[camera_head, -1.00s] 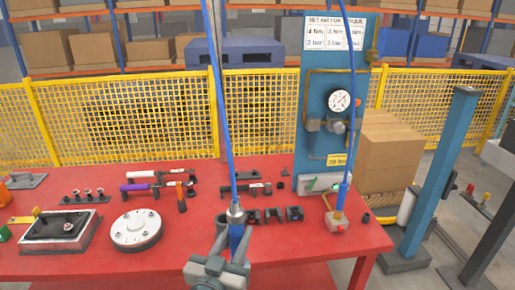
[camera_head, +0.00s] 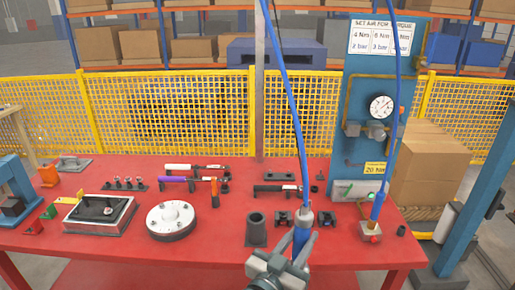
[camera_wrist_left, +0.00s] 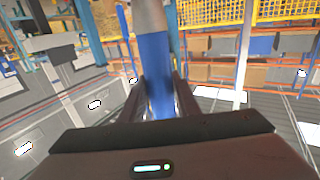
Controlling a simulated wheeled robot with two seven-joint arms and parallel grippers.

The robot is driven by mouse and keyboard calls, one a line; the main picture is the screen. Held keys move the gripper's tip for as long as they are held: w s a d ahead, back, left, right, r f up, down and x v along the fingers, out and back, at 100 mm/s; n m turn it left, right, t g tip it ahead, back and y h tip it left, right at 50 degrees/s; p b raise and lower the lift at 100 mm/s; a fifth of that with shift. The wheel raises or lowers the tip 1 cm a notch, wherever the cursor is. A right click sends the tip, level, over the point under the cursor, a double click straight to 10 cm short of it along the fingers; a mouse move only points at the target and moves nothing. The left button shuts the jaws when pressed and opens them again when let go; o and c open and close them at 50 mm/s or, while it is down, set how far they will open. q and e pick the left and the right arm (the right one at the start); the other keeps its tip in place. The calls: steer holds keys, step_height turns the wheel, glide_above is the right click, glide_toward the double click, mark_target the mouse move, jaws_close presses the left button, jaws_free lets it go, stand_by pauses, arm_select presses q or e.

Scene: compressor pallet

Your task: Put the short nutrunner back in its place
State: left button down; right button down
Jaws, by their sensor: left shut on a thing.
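My left gripper (camera_head: 292,252) is shut on the short nutrunner (camera_head: 301,240), which has a blue body and a grey metal top with a blue hose running up from it. The nutrunner also shows in the left wrist view (camera_wrist_left: 156,75), between the two fingers. It is held about upright, above the front part of the red table. A dark round cup-like holder (camera_head: 256,230) stands on the table just left of it, apart from it. I cannot tell whether that holder is its place. The nutrunner's lower end is hidden by my gripper. My right gripper is not in view.
Small dark cradles (camera_head: 283,217) stand behind the nutrunner. A second blue hosed tool (camera_head: 377,208) stands in a block at the right, by the blue air panel (camera_head: 360,130). A white round flange (camera_head: 171,220) lies left. Bare red table (camera_head: 215,250) shows at front.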

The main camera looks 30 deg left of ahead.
arm_select(q)
steer(key=shift+w+r, duration=0.1)
steer(key=shift+r, duration=0.1)
steer(key=w+a+r+n+g+y+p, duration=0.1)
steer(key=w+a+r+n+y+p, duration=0.2)
steer(key=a, duration=0.8)
steer(key=w+a+r+n+g+y+p, duration=0.2)
steer(key=w+a+r+n+y+p, duration=0.2)
steer(key=w+a, duration=0.6)
step_height(320, 180, up, 5)
steer(key=a+y+p, duration=0.1)
steer(key=y+p, duration=0.1)
steer(key=y, duration=0.1)
steer(key=shift+w+f, duration=0.15)
steer(key=shift+w, duration=0.15)
steer(key=shift+p, duration=0.3)
steer(key=shift+f, duration=0.1)
